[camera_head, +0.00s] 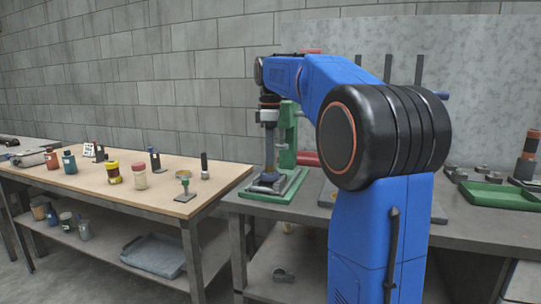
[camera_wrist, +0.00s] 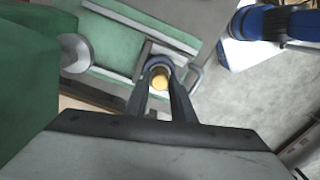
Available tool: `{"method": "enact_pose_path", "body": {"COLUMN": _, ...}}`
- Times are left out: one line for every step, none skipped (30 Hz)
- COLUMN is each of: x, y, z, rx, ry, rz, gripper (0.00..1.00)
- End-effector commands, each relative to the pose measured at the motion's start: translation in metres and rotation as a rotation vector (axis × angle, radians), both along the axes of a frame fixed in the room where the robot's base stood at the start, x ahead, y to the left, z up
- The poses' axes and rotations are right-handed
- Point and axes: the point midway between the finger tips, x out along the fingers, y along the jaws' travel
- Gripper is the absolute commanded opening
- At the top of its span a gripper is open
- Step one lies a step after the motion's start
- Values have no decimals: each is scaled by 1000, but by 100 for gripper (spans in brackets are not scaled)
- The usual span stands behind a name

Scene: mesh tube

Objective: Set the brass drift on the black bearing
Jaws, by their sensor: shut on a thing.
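My gripper (camera_wrist: 161,88) points down over the green press base, with its two fingers shut on the brass drift (camera_wrist: 160,77). The drift's round yellow end shows between the fingertips in the wrist view; the rest of it is hidden. A dark bluish-black ring, seemingly the black bearing (camera_wrist: 159,59), shows around the drift's far side. I cannot tell whether the drift touches it. In the head view, my gripper (camera_head: 268,150) reaches down in front of the press, close to a dark piece (camera_head: 268,181) on the green base; the drift cannot be made out there.
The green press column (camera_head: 287,135) stands right behind my gripper; its green body fills the left of the wrist view, beside a grey round disc (camera_wrist: 74,53). A wooden-topped table (camera_head: 120,182) with jars and small holders is at left. A green tray (camera_head: 500,195) lies at right.

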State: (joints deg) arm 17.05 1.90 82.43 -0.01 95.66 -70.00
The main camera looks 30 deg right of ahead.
Motion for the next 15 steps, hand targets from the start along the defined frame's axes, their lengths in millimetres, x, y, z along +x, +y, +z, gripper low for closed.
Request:
{"method": "enact_pose_path", "body": {"x": 0, "y": 0, "z": 0, "rx": 0, "ry": 0, "rz": 0, "gripper": 0}}
{"method": "enact_pose_path", "body": {"x": 0, "y": 0, "z": -1, "rx": 0, "ry": 0, "rz": 0, "gripper": 0}}
{"method": "enact_pose_path", "body": {"x": 0, "y": 0, "z": -1, "rx": -1, "ry": -1, "rz": 0, "gripper": 0}}
{"method": "enact_pose_path", "body": {"x": 0, "y": 0, "z": -1, "rx": -1, "ry": -1, "rz": 0, "gripper": 0}}
{"method": "enact_pose_path", "body": {"x": 0, "y": 0, "z": -2, "rx": -1, "ry": -1, "rz": 0, "gripper": 0}}
{"method": "enact_pose_path", "body": {"x": 0, "y": 0, "z": -2, "rx": -1, "ry": -1, "rz": 0, "gripper": 0}}
{"method": "enact_pose_path", "body": {"x": 0, "y": 0, "z": -2, "rx": -1, "ry": -1, "rz": 0, "gripper": 0}}
{"method": "enact_pose_path", "body": {"x": 0, "y": 0, "z": -2, "rx": -1, "ry": -1, "rz": 0, "gripper": 0}}
{"method": "enact_pose_path", "body": {"x": 0, "y": 0, "z": -3, "rx": -1, "ry": -1, "rz": 0, "gripper": 0}}
{"method": "enact_pose_path", "body": {"x": 0, "y": 0, "z": -3, "rx": -1, "ry": -1, "rz": 0, "gripper": 0}}
{"method": "enact_pose_path", "body": {"x": 0, "y": 0, "z": -3, "rx": -1, "ry": -1, "rz": 0, "gripper": 29}}
{"method": "enact_pose_path", "body": {"x": 0, "y": 0, "z": -3, "rx": -1, "ry": -1, "rz": 0, "gripper": 39}}
{"method": "enact_pose_path", "body": {"x": 0, "y": 0, "z": -3, "rx": -1, "ry": -1, "rz": 0, "gripper": 44}}
{"method": "enact_pose_path", "body": {"x": 0, "y": 0, "z": -3, "rx": -1, "ry": -1, "rz": 0, "gripper": 44}}
{"method": "enact_pose_path", "body": {"x": 0, "y": 0, "z": -3, "rx": -1, "ry": -1, "rz": 0, "gripper": 44}}
